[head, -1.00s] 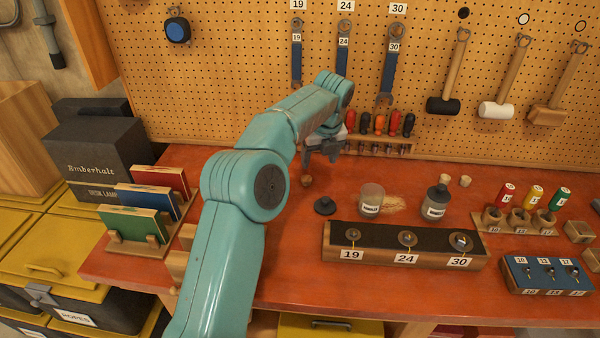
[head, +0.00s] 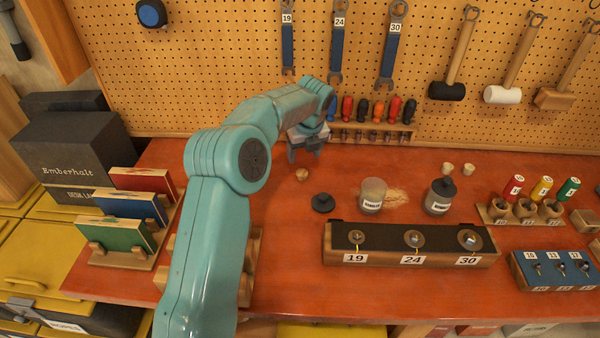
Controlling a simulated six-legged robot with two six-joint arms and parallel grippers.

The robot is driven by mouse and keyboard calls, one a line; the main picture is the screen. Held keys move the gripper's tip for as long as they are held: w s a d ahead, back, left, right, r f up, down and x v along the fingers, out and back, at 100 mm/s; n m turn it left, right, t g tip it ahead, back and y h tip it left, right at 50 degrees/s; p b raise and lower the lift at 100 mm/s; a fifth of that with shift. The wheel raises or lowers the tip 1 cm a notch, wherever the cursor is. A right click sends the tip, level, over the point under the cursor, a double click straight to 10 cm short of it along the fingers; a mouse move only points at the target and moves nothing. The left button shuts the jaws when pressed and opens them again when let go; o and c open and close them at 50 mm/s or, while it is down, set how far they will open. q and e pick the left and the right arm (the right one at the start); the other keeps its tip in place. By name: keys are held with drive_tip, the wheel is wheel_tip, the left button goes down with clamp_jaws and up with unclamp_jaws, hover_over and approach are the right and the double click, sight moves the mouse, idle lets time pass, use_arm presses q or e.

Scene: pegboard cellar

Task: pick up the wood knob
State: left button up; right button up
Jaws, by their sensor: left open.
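The wood knob (head: 302,174) is a small, round, light-brown piece lying on the red bench top, left of the middle. My left gripper (head: 305,158) points down just behind and above it in the head view. Its two grey fingers are apart with nothing between them, and a small gap shows between fingers and knob. Whether the fingers are directly over the knob is hard to tell. My right gripper is not in view.
A black knob (head: 322,203) and a glass jar (head: 373,196) stand right of the wood knob. A screwdriver rack (head: 372,131) is behind the gripper. A block labelled 19, 24, 30 (head: 340,257) lies in front. Books (head: 120,233) stand at left.

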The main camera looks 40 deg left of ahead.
sight(302, 172)
use_arm(q)
drive_tip(key=x, duration=0.2)
drive_tip(key=shift+w+f, duration=0.2)
drive_tip(key=shift+f, duration=0.25)
drive_tip(key=shift+d+f, duration=0.1)
drive_tip(key=shift+f, duration=0.05)
drive_tip(key=shift+s+f, duration=0.2)
drive_tip(key=p+x, duration=0.1)
drive_tip(key=x, duration=0.3)
drive_tip(key=shift+w+f+p, duration=0.15)
drive_tip(key=shift+p, duration=0.2)
drive_tip(key=shift+f, duration=0.35)
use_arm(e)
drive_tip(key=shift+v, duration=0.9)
use_arm(q)
drive_tip(key=shift+c, duration=0.3)
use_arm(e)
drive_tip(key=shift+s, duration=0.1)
use_arm(q)
drive_tip(key=c, duration=1)
